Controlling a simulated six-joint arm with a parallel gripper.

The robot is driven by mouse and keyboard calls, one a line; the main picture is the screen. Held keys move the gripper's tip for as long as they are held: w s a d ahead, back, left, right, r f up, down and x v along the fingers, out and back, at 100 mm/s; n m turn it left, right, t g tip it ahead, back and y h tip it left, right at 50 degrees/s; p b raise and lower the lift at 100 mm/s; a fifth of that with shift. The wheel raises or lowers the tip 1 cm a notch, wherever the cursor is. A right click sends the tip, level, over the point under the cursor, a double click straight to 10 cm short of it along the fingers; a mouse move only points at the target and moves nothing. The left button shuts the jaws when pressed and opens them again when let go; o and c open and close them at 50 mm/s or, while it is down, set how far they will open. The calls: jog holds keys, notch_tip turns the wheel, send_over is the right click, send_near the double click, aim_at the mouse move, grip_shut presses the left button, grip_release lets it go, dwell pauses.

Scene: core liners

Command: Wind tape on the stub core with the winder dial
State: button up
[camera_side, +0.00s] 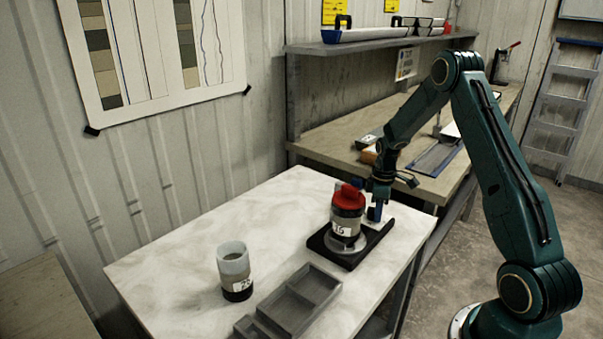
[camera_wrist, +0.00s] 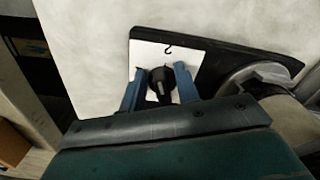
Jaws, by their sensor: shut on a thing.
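The winder (camera_side: 322,243) is a black base at the right end of the white table. A core with a red cap (camera_side: 347,208) and a white label stands upright on its turntable. The dial (camera_wrist: 158,80) is a black knob on a white plate (camera_wrist: 150,55) with a curved mark. My gripper (camera_wrist: 160,84) has its blue fingers on either side of the dial, shut on it. In the side view my gripper (camera_side: 375,212) is behind the core, which partly hides it. A second core (camera_side: 234,270), pale above and dark below with a label, stands on the table at left.
A grey compartment tray (camera_side: 290,304) lies at the table's front edge and looks empty. The middle and back of the white table (camera_side: 225,222) are clear. A workbench (camera_side: 340,140) with several items stands behind, under a shelf (camera_side: 375,42).

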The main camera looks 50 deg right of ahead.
jog(key=shift+a+m, duration=0.15)
jog(key=shift+m, duration=0.95)
jog(key=shift+a+m, duration=0.1)
jog(key=shift+m, duration=1)
jog(key=o, duration=0.6)
jog(key=shift+r, duration=0.1)
notch_tip(320, 180, up, 14)
jog(key=shift+f, duration=0.2)
